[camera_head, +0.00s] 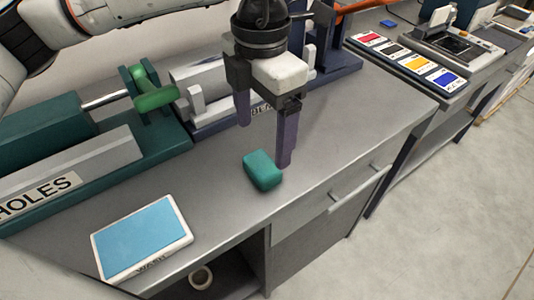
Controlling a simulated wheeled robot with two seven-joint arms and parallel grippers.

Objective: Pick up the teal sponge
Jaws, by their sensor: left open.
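The teal sponge (262,171) lies on the grey bench top, near its front edge in the middle of the view. My left gripper (264,142) is above and just behind it, pointing down. Its two dark purple fingers are apart with nothing between them. The right finger comes down close beside the sponge's upper right side; I cannot tell whether they touch. My right gripper does not show.
A white tray with a blue pad (143,236) lies at the front left. A green machine (95,160) with a "HOLES" label stands behind it. A drawer handle (358,188) juts from the bench front. A panel of colored blocks (408,62) is at the right.

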